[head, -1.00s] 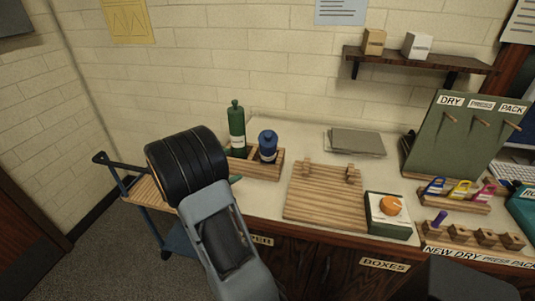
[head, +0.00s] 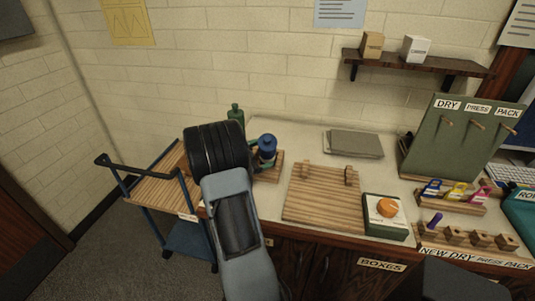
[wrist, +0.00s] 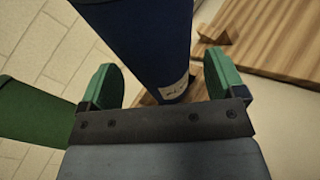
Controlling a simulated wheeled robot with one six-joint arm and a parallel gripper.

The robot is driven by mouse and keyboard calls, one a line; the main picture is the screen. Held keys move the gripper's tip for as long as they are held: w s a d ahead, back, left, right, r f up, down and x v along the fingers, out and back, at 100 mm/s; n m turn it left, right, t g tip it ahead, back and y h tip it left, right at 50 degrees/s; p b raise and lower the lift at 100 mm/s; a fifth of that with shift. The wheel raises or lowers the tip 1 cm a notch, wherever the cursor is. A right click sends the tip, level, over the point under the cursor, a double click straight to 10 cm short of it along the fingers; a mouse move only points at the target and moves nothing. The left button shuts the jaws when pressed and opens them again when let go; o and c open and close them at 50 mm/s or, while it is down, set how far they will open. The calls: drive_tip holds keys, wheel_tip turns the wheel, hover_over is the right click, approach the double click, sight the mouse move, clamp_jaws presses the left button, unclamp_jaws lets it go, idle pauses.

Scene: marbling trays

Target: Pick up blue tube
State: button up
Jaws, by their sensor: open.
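A dark blue, bottle-like tube (head: 267,144) with a rounded cap stands in a wooden holder (head: 272,168) at the left of the counter. In the wrist view the blue tube (wrist: 147,38) is large and has a white label low on its side. My gripper (wrist: 161,80) is open, with green-padded fingers on either side of the blue tube. I cannot tell whether either finger touches it. In the head view my arm hides part of the holder and most of a green bottle (head: 236,114) beside the tube.
The green bottle (wrist: 30,112) is close on the left in the wrist view. A slatted wooden board (head: 322,195) and a box with an orange knob (head: 388,208) stand to the right. A rack of small coloured tubes (head: 455,198) is further right. A cart (head: 155,190) stands left.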

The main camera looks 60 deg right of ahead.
drive_tip(key=shift+x, duration=0.85)
drive_tip(key=shift+r, duration=0.1)
drive_tip(key=c, duration=1.2)
